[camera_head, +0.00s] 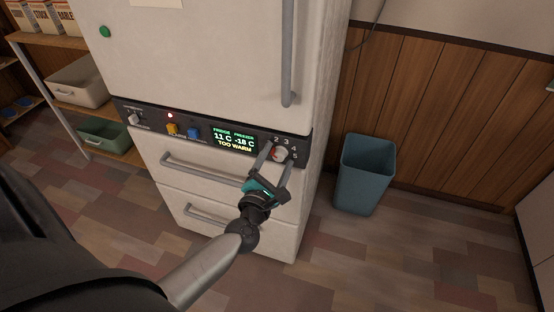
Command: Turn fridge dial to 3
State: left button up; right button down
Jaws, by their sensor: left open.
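The fridge (205,60) is a cream, two-part unit with a dark control strip between its upper door and lower drawers. The display (234,139) reads fridge 11 C, freezer -18 C, TOO WARM. My left gripper (279,155) is open, with one finger on each side of the dial; I cannot tell whether they touch it. My right gripper is not in view.
A blue bin (364,175) stands on the floor to the right of the fridge. A shelf with a white bin (80,80) and a green bin (105,135) is at the left. A yellow button (172,129), a blue button (193,134) and drawer handles lie near the dial.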

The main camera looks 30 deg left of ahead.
pick_arm(q)
jog(key=shift+c, duration=0.3)
grip_shut()
dwell(0.5)
